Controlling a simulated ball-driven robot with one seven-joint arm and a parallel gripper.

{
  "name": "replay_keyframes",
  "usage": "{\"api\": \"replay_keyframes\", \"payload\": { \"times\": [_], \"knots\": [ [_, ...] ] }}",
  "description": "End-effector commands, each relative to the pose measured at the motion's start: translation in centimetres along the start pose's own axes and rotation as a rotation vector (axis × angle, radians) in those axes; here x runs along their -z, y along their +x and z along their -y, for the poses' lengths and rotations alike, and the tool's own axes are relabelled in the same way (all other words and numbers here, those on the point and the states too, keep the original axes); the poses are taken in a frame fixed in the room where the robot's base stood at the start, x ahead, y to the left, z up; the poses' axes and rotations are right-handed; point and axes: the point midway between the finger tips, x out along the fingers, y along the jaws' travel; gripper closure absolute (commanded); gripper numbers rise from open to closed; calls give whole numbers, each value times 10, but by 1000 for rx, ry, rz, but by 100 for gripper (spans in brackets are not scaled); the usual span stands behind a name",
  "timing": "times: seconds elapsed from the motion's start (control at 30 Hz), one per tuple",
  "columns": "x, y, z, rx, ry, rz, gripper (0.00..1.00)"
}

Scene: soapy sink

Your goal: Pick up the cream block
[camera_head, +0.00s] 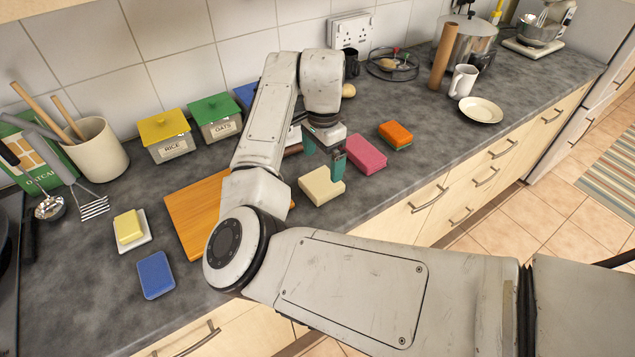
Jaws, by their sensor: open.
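The cream block (321,188) lies on the grey countertop, right of the wooden board. My gripper (323,164) points down at the block's far side, with its teal fingers apart and nothing seen between them. The right fingertip overlaps the block's far right edge in the picture. I cannot tell whether it touches the block or hovers above it. The block's top and near side are in plain view.
A pink block (366,154) lies close to the right, with an orange sponge (396,135) beyond it. The wooden cutting board (193,214) lies left, partly behind my arm. A blue sponge (155,274) lies nearer the front.

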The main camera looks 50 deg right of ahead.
Motion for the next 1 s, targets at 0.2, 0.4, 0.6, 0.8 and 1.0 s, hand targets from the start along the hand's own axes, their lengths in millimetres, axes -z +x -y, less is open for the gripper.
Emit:
{"api": "replay_keyframes", "payload": {
  "times": [0.2, 0.4, 0.6, 0.8, 1.0],
  "knots": [
    [0, 24, 0, 0, -1, 0, 0],
    [-1, 40, 1, -2, -2, 1, 0],
    [-1, 69, 2, -1, -2, 1, 0],
    [0, 79, 2, 1, 0, 1, 0],
    [0, 79, 2, 1, 0, 0, 5]
  ]
}}
